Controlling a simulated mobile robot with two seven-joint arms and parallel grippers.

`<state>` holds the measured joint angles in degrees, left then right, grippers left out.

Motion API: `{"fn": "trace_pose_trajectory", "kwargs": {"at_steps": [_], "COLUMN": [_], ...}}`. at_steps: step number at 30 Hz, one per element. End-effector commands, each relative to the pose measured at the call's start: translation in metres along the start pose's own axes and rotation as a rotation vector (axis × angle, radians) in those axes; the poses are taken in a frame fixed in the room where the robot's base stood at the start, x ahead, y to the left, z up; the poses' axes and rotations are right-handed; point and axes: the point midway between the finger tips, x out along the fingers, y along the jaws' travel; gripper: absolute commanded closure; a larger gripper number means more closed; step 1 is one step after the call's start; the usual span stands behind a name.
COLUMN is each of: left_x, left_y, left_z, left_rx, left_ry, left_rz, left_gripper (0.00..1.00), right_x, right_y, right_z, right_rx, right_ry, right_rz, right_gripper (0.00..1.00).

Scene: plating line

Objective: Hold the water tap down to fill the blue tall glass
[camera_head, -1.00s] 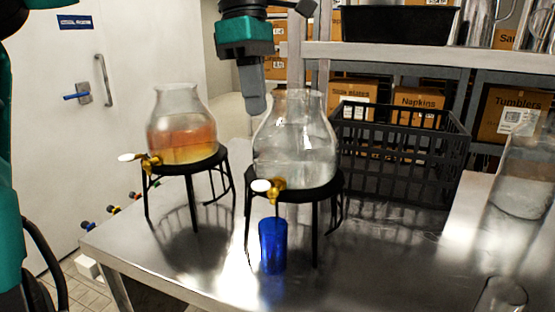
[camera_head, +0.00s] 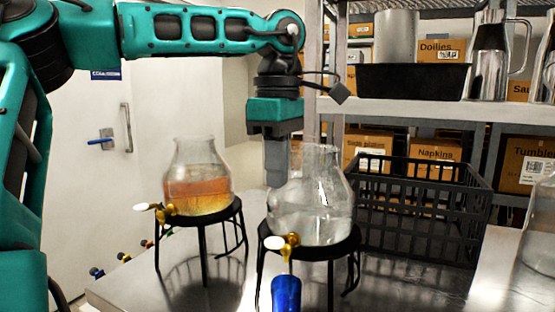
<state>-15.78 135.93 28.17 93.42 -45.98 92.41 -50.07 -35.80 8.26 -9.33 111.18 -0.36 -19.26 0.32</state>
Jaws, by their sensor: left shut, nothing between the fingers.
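The blue tall glass (camera_head: 286,293) stands under the tap of the right-hand dispenser, its lower part cut off by the frame's bottom edge. The water tap (camera_head: 289,246) is brass with a white round handle (camera_head: 274,243). It sits at the front of the clear water dispenser (camera_head: 312,212), on a black stand (camera_head: 325,253). My left gripper (camera_head: 276,178) points down behind and between the two dispensers, well above and behind the tap. It is shut and empty. My right gripper is not in view. I cannot tell whether the glass holds water.
A dispenser of amber drink (camera_head: 198,190) on its own black stand (camera_head: 203,220) is to the left. A black crate (camera_head: 420,215) stands behind right. A shelf (camera_head: 430,108) with a black bin (camera_head: 412,82), metal jugs and boxes is at the back. A clear vessel (camera_head: 541,230) is at right.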

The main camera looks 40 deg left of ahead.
Motion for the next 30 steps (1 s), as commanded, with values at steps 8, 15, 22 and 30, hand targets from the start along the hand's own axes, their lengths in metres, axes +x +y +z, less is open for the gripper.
{"fn": "trace_pose_trajectory", "kwargs": {"at_steps": [8,15,22,30], "left_x": [0.060,0.087,0.092,0.092], "left_y": [-0.001,0.000,0.000,0.000], "left_z": [0.000,0.000,-0.001,-0.001], "left_rx": [0.001,-0.001,-0.002,-0.002], "left_ry": [0.000,-0.001,0.000,0.000], "left_rz": [-0.003,0.000,0.001,0.002], "left_gripper": [1.00,1.00,1.00,1.00], "right_x": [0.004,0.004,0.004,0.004], "right_y": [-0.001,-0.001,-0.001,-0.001], "right_z": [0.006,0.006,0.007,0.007], "right_rx": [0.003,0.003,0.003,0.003], "right_ry": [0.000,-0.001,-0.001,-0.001], "right_rz": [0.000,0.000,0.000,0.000], "right_gripper": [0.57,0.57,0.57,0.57]}}
